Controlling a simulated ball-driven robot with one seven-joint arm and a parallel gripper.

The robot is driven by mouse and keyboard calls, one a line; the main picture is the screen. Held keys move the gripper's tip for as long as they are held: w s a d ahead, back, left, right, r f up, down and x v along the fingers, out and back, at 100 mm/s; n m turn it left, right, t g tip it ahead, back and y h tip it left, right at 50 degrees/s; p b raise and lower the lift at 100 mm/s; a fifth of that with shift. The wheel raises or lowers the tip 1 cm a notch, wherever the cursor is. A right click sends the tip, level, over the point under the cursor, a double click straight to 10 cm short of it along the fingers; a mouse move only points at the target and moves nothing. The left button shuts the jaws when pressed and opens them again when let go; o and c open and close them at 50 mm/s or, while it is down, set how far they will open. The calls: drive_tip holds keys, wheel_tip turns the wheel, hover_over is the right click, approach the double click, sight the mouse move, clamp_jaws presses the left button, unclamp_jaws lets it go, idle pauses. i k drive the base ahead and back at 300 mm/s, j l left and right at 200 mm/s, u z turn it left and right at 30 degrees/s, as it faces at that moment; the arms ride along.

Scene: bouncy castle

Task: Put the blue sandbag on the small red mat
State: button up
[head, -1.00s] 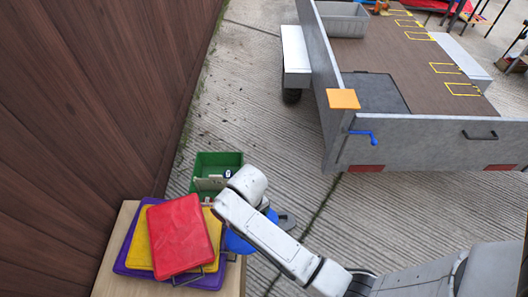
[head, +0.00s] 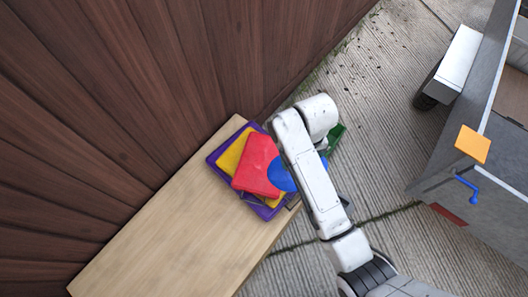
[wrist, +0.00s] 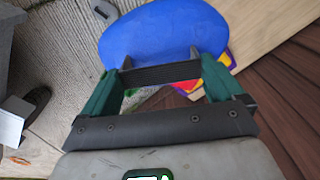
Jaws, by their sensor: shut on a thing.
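The blue sandbag (wrist: 165,28) shows in the wrist view as a flat, rounded blue shape at my fingertips. My gripper (wrist: 160,62), with green fingers, is shut on it. The red mat lies on top of a yellow mat (head: 230,156) and a purple mat (head: 217,161), askew in a stack.
The stack lies near the far end of a pale wooden bench (head: 170,235), which is otherwise bare. A brown plank wall (head: 130,90) runs along its left. A green bin (head: 336,137) is partly hidden behind my arm. A grey trailer (head: 455,150) stands at the right.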

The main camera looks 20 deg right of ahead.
sight(262, 163)
drive_tip(key=i+u, duration=0.95)
drive_tip(key=k+l, duration=0.05)
